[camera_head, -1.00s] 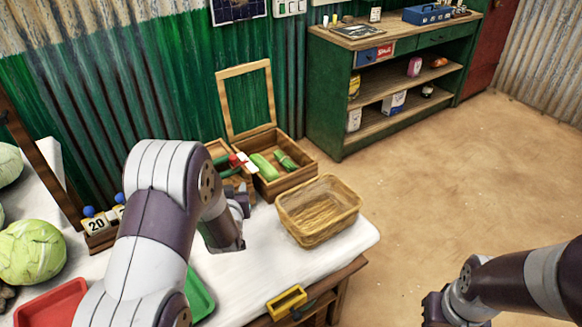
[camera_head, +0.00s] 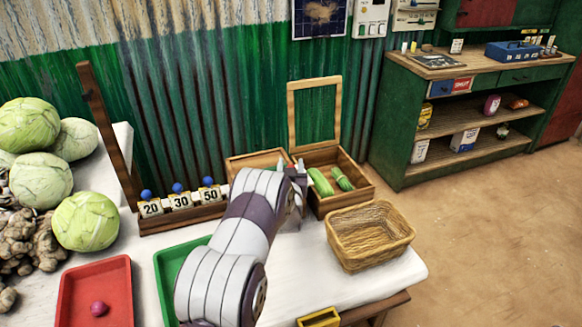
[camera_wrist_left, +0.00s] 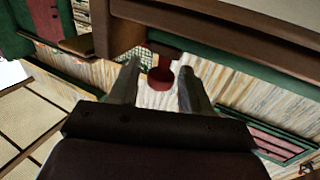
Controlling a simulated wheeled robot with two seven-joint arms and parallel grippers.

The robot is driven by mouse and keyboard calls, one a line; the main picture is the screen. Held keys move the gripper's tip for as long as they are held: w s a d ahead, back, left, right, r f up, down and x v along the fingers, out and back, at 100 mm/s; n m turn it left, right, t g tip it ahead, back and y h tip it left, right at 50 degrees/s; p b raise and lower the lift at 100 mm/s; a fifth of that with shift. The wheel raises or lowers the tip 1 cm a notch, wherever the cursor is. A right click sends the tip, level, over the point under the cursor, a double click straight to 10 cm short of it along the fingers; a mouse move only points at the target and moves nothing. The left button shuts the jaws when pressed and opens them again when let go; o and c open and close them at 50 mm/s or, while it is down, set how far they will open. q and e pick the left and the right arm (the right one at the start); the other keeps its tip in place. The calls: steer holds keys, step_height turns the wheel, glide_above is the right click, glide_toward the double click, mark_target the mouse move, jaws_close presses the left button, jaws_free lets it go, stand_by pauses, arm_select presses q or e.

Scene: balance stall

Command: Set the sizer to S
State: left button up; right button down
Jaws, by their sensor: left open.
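My left gripper (camera_head: 292,165) is over the back of the white table, at the left edge of an open wooden box (camera_head: 368,190). It is open. In the left wrist view its two fingers (camera_wrist_left: 158,88) stand apart, and a red round piece (camera_wrist_left: 160,77) shows in the gap at their tips. I cannot tell whether they touch it. My left arm hides most of the area behind it. I cannot make out an S mark or tell for certain which part is the sizer. My right gripper is out of view.
The box holds green vegetables (camera_head: 341,178) and has a raised frame lid (camera_head: 291,118). A wicker basket (camera_head: 372,255) stands in front. Number blocks (camera_head: 181,201), a green tray (camera_head: 163,268), a red tray (camera_head: 124,285) and cabbages (camera_head: 86,221) are to the left.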

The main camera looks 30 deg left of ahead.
arm_select(q)
jaws_close()
steer(key=shift+w+a+f+b, duration=0.1)
steer(key=shift+w+a+b, duration=0.25)
steer(key=shift+b, duration=0.35)
steer(key=shift+w+a+r, duration=0.2)
steer(key=shift+w+a, duration=0.05)
steer(key=shift+a, duration=0.05)
steer(key=shift+c, duration=0.7)
jaws_free()
steer(key=shift+o, duration=0.7)
steer(key=shift+r, duration=0.1)
steer(key=shift+s+d, duration=0.1)
